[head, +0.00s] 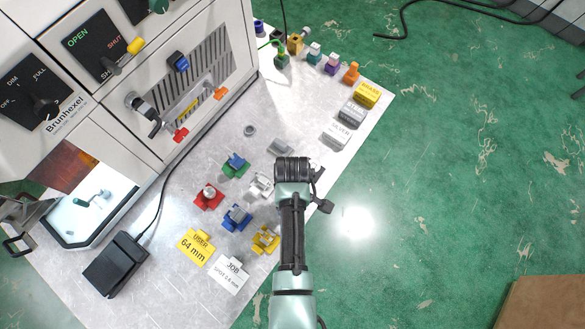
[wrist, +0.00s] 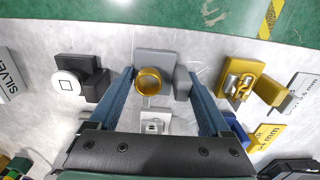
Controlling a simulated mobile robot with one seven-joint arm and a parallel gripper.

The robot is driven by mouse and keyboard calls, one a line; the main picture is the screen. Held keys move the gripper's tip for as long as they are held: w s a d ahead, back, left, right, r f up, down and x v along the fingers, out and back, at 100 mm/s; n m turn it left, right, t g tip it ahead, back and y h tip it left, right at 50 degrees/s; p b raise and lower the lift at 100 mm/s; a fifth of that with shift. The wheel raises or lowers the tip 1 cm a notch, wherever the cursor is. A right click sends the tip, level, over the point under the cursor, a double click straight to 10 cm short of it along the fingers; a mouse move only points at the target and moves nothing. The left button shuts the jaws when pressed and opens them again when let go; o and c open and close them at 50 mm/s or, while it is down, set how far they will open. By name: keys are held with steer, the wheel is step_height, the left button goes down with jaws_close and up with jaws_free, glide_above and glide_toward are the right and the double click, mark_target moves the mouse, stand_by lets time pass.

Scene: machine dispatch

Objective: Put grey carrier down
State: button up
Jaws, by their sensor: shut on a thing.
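In the wrist view my gripper (wrist: 163,82) has its two blue fingers on either side of the grey carrier (wrist: 155,62) and is shut on it. A gold ring (wrist: 148,81) sits on the carrier, between the fingers. The bench surface shows around the carrier; I cannot tell whether it touches the bench. In the head view my gripper (head: 293,172) is over the right part of the bench, and my arm hides the held carrier.
The bench (head: 280,95) ends at green floor. In the wrist view a yellow carrier (wrist: 243,82) stands to the right, a black block with a white disc (wrist: 70,84) to the left, and a whitish part (wrist: 153,123) below. Red (head: 208,196) and blue (head: 236,217) carriers stand left of my arm.

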steer(key=shift+f, duration=0.2)
steer(key=o, duration=1.3)
steer(key=shift+r, duration=0.1)
